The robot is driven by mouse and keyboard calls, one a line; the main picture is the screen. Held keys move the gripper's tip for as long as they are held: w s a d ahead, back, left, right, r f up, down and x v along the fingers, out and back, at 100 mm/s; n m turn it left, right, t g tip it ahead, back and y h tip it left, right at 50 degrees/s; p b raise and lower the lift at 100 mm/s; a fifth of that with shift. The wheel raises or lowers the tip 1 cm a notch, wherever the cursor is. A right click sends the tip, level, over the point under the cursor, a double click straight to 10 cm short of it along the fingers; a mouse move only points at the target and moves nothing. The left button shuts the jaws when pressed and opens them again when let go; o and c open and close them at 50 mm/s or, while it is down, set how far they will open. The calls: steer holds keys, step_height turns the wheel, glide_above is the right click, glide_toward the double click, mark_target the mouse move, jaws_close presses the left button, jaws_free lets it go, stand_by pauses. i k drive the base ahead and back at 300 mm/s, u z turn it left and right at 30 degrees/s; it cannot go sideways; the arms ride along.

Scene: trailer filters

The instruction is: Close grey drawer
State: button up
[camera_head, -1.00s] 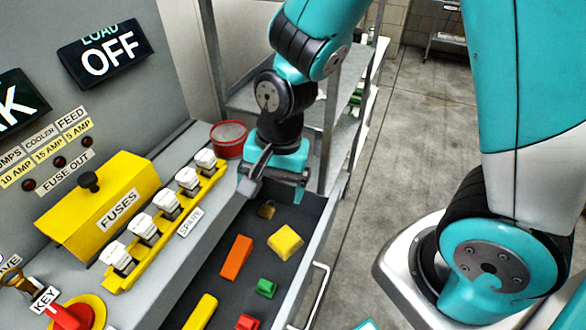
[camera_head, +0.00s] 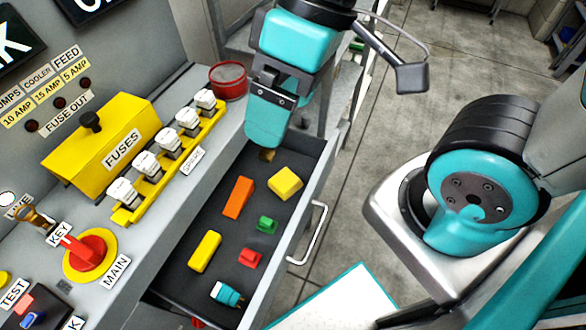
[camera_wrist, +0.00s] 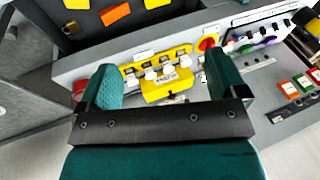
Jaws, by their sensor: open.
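The grey drawer (camera_head: 316,160) is pulled out from the grey console and stands open, with a metal bar handle (camera_head: 311,232) on its outer front. Inside on the dark floor lie an orange block (camera_head: 238,198), two yellow blocks (camera_head: 285,183), a green piece (camera_head: 266,225), a red piece (camera_head: 250,258) and a teal-and-white piece (camera_head: 227,294). My gripper (camera_head: 266,125) is above the drawer's far end, pointing down and empty. In the wrist view its two teal fingers (camera_wrist: 165,90) are spread apart, with the console beyond them. Whether it touches the drawer is unclear.
The console carries a yellow fuse box (camera_head: 103,147), a row of white spare fuses (camera_head: 163,152), a red main switch (camera_head: 88,254) and a red round container (camera_head: 228,80). A metal shelf stands behind. Concrete floor (camera_head: 400,90) lies free to the right.

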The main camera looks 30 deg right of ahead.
mark_target(311, 159)
steer(key=u, duration=1)
steer(key=k, duration=0.8)
steer(key=z, duration=1.05)
